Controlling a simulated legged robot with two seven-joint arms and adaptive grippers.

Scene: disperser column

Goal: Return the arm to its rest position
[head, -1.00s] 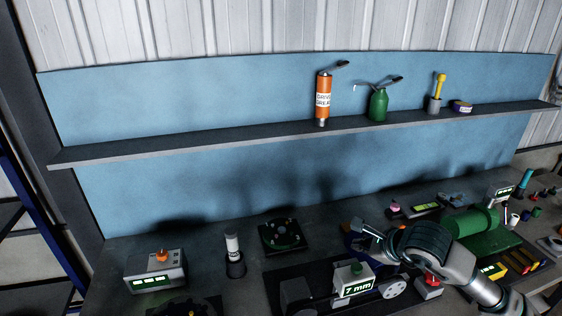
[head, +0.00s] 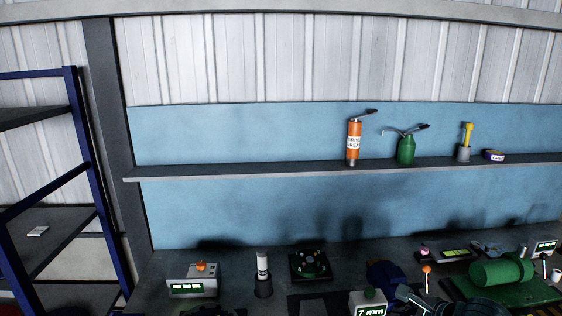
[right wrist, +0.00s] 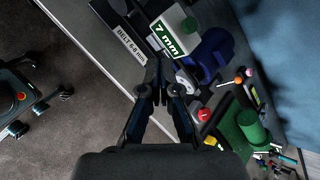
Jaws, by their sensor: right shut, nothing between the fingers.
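My right gripper (right wrist: 157,82) is shut and empty in the right wrist view. Its fingertips hang beside the white block marked 7 mm (right wrist: 172,35), over the bench. In the head view only a piece of my right arm shows at the bottom edge, right of the 7 mm block (head: 369,303); most of it is cut off. My left gripper is not in view.
A green cylinder machine (head: 502,270) and an orange-topped stick (head: 426,270) stand to the right on the bench. A grey display box (head: 193,284) is at the left. The shelf (head: 250,172) holds an orange grease tube (head: 354,140) and a green oil can (head: 406,150).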

